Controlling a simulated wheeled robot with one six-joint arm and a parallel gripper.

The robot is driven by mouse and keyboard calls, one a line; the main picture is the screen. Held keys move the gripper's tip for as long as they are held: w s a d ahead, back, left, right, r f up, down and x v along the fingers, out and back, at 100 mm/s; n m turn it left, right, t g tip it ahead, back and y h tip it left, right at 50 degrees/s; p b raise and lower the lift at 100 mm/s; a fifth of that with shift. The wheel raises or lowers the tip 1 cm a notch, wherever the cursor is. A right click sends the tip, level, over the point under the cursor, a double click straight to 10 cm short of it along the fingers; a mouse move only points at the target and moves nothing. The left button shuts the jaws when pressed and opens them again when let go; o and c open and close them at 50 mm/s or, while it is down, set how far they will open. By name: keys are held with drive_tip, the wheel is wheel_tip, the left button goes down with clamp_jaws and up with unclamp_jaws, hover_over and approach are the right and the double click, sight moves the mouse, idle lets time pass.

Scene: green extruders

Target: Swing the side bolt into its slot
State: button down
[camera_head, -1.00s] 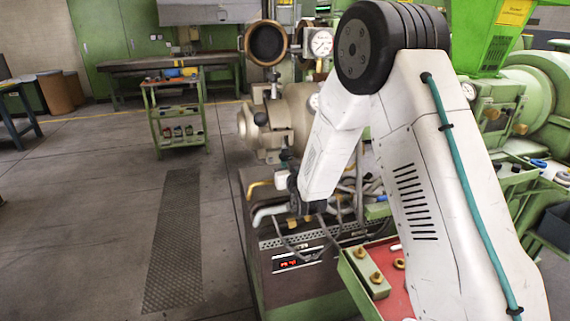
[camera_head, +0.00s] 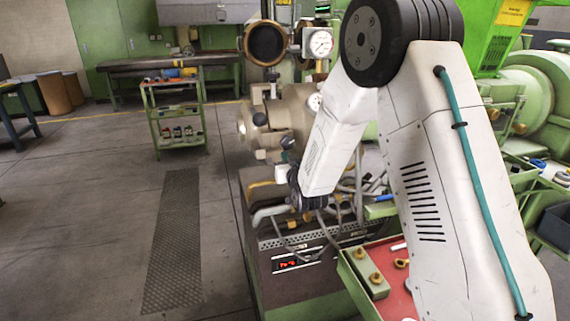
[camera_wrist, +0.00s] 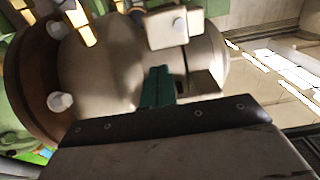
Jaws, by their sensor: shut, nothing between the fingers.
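The extruder head (camera_head: 285,118) is a beige metal cylinder at the middle of the head view. In the wrist view its rounded body (camera_wrist: 95,70) fills the upper left, with a pale block (camera_wrist: 165,29) projecting from it. I cannot tell for sure which part is the side bolt. A dark recess (camera_wrist: 204,82) shows in the body, possibly the slot. My gripper (camera_wrist: 158,84) has teal fingers, shut and empty, close to the body below the pale block; contact cannot be told. In the head view my gripper (camera_head: 288,145) is small, beside the lower part of the head.
Brass-coloured bolts (camera_wrist: 80,22) stick out at the wrist view's upper left. A round gauge (camera_head: 320,43) stands above the head. Cables and hoses hang below it, over a control box (camera_head: 290,270). A red-lined tray (camera_head: 393,285) lies at right.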

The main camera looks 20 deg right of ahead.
drive_tip(key=s+f, duration=0.3)
drive_tip(key=s, duration=0.6)
drive_tip(key=shift+s, duration=0.35)
idle(0.4)
